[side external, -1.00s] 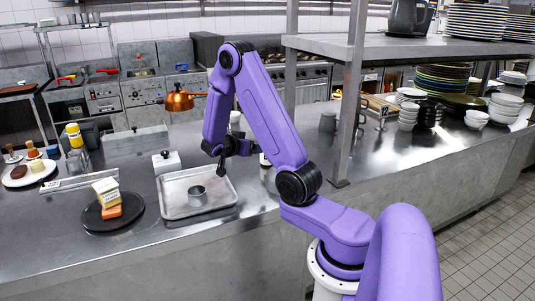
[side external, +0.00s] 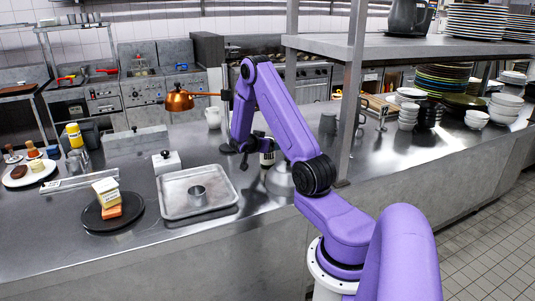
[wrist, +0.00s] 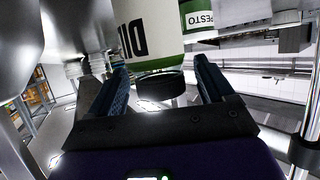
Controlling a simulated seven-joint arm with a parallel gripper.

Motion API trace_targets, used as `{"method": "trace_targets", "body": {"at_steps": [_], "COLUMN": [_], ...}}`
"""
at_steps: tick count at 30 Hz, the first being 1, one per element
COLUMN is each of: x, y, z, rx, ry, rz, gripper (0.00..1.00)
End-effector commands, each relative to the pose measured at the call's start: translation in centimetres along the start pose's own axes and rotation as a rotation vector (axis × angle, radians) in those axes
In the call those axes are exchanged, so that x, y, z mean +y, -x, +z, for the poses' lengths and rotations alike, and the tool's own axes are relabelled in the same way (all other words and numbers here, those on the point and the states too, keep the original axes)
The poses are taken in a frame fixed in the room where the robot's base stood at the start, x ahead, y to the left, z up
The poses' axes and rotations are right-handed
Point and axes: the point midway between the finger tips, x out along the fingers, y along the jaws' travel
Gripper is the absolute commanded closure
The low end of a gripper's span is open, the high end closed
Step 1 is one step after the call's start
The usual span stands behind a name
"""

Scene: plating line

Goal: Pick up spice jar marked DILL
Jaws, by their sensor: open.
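The DILL jar (wrist: 150,38) is white with a green band and a dark lid in the wrist view. It appears upside down there, and only part of its marking shows. My gripper (wrist: 162,76) is open, with the jar's lid end in line with the gap between its fingers; I see no contact. In the side external view my gripper (side external: 247,156) is low over the counter, partly behind my arm. A small white and dark jar (side external: 267,158) shows beside it, its marking unreadable.
A PESTO jar (wrist: 198,17) stands close to the DILL jar. A metal dome (side external: 280,182) is near my arm. A copper lamp (side external: 179,100) and a shelf post (side external: 353,100) stand nearby.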

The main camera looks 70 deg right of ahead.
Motion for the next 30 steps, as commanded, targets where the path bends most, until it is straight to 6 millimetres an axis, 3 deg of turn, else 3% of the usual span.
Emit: {"method": "trace_targets", "body": {"at_steps": [6,13,14,19,30], "x": [0.0,0.0,0.0,0.0,-0.1], "y": [-2.0,-2.1,-2.1,-2.1,-2.0], "z": [0.0,0.0,0.0,0.0,-0.3], "rx": [-0.001,-0.001,-0.001,-0.001,0.001], "ry": [0.000,0.000,0.000,0.000,-0.002], "rz": [-0.001,-0.001,-0.001,-0.001,-0.001], "gripper": [0.19,0.19,0.25,0.80,0.83]}}
